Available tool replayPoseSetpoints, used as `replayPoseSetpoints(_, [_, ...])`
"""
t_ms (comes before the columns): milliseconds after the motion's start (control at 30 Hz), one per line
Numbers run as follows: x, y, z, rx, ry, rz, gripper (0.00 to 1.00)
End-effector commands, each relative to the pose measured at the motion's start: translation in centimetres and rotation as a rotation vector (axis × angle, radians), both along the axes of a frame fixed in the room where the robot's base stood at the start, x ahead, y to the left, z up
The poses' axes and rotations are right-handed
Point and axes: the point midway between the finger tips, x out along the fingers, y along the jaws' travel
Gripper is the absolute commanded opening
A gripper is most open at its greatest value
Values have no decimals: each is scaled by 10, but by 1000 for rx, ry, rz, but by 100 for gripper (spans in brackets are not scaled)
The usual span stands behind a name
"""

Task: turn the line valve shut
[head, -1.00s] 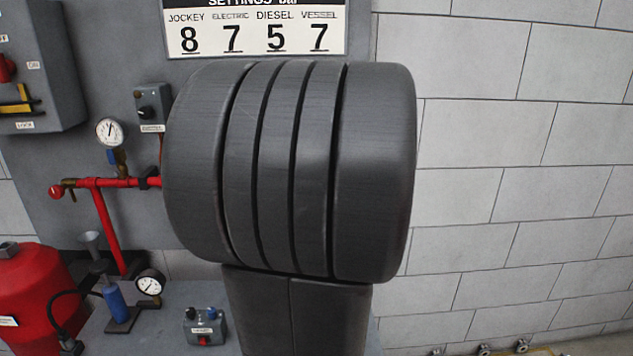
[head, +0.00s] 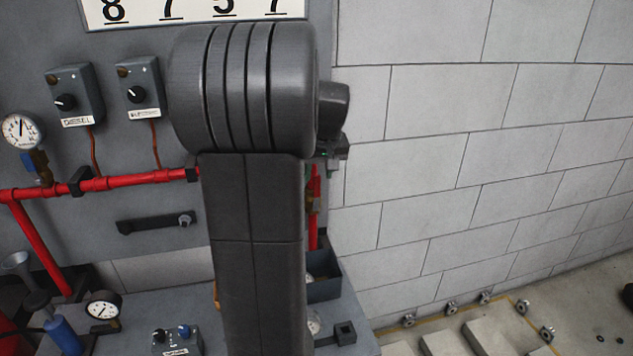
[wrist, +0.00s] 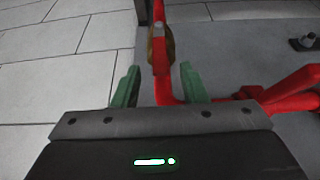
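In the wrist view, a brass-coloured valve body (wrist: 168,48) sits at the red pipework beyond my gripper. A narrow upright red part (wrist: 161,75), lever or pipe, I cannot tell which, shows in front of it. My gripper (wrist: 160,84) has two green fingers spread apart, one on each side of this red part in the picture, with clear gaps. Contact is not visible. In the head view, my arm covers most of this spot.
A horizontal red pipe (head: 110,184) runs along the grey panel, below two control boxes (head: 138,87). A gauge (head: 103,306), a small switch box (head: 177,340) and a dark open bin (head: 323,285) stand on the grey bench. A pale block wall (head: 440,160) is at right.

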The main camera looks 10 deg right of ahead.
Motion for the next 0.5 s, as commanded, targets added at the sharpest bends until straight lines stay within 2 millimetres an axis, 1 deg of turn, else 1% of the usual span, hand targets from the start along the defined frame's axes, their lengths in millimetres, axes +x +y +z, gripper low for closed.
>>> replayPoseSetpoints(33, [3, 1, -9, 1, 3, 0, 39])
replayPoseSetpoints(100, [8, 1, -20, 1, 3, 0, 39])
replayPoseSetpoints(200, [13, 1, -31, 1, 1, 0, 39])
replayPoseSetpoints(333, [16, 1, -39, 0, 0, 0, 39])
replayPoseSetpoints(500, [17, 1, -41, 0, -1, 0, 39])
